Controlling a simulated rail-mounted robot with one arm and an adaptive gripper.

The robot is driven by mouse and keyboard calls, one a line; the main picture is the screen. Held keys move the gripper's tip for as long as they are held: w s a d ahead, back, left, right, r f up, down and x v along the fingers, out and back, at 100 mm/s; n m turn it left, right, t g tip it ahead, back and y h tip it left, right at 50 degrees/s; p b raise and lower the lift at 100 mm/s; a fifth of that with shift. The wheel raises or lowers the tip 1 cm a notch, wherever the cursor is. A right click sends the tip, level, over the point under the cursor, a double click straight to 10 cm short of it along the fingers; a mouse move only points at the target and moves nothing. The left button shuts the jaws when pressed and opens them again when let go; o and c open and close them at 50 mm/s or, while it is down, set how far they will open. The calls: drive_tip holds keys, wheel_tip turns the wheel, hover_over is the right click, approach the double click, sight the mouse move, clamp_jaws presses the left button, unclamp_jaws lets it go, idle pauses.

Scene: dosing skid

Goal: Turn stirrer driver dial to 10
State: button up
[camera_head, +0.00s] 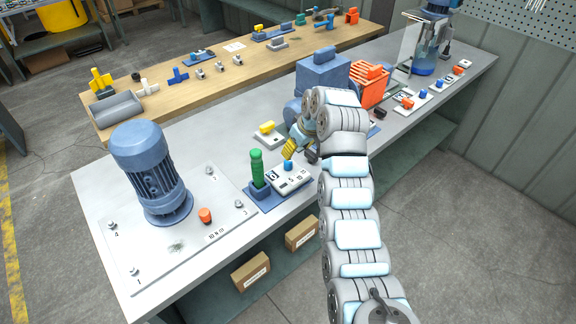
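A small blue knob (288,165) stands on a white plate (291,181) with dark markings, on the grey bench. The markings are too small to read surely, and I cannot tell whether this is the stirrer driver dial. My gripper (298,151) is just above and right of this knob, pointing down and left, with a yellow part at its end. It looks apart from the knob. My arm partly hides the gripper, and its finger opening is unclear. A glass vessel with blue liquid (424,66) stands at the far right end, with more small blue knobs (423,94) on plates near it.
A green upright handle (257,168) stands close left of the white plate. A large blue motor (149,172) is on a plate further left. A blue pump-like housing (322,74) and an orange ribbed block (369,85) stand behind my arm. A wooden bench (212,92) lies behind.

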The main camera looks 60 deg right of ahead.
sight(289, 162)
drive_tip(key=shift+b+x, duration=0.7)
drive_tip(key=shift+x, duration=4.4)
clamp_jaws()
